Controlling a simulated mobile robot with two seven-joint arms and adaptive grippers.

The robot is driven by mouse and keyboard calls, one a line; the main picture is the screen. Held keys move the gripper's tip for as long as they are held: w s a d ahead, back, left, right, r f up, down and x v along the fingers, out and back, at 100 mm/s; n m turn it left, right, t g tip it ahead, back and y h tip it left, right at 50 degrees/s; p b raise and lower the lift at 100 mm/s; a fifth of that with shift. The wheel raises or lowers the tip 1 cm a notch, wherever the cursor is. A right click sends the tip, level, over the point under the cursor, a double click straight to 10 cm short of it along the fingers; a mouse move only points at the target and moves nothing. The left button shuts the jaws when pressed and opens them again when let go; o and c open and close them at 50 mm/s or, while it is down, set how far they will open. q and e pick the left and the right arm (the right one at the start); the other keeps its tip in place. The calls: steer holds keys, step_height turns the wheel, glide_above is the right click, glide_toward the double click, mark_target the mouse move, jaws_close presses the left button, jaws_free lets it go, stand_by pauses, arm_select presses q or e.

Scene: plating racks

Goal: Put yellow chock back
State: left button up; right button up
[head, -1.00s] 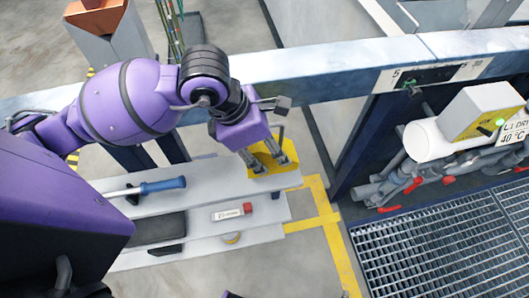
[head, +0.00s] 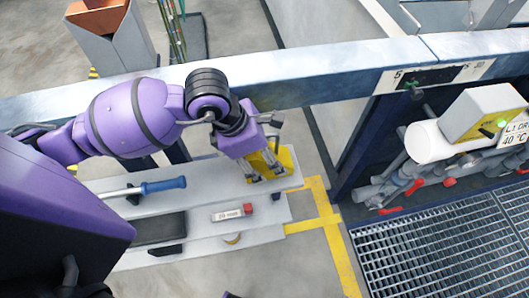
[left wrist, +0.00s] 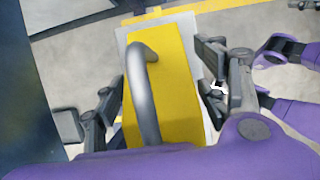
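The yellow chock (head: 287,160) is at the right end of the upper grey shelf, with a grey bar handle on top. It fills the middle of the left wrist view (left wrist: 175,75). My left gripper (head: 268,174) comes down over it, with its fingers on opposite sides of the body, close against it and clear of the handle. It appears shut on the chock. The fingers hide part of the chock in the head view. Part of my right gripper (left wrist: 282,30) seems to show at the right edge of the left wrist view; its finger state is unclear.
A blue-grey beam (head: 310,82) runs behind. Yellow floor tape (head: 322,217) and a floor grate (head: 440,240) lie to the right.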

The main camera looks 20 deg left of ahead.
arm_select(q)
steer(key=v, duration=1.2)
steer(key=shift+s+p, duration=0.1)
steer(key=shift+p, duration=0.2)
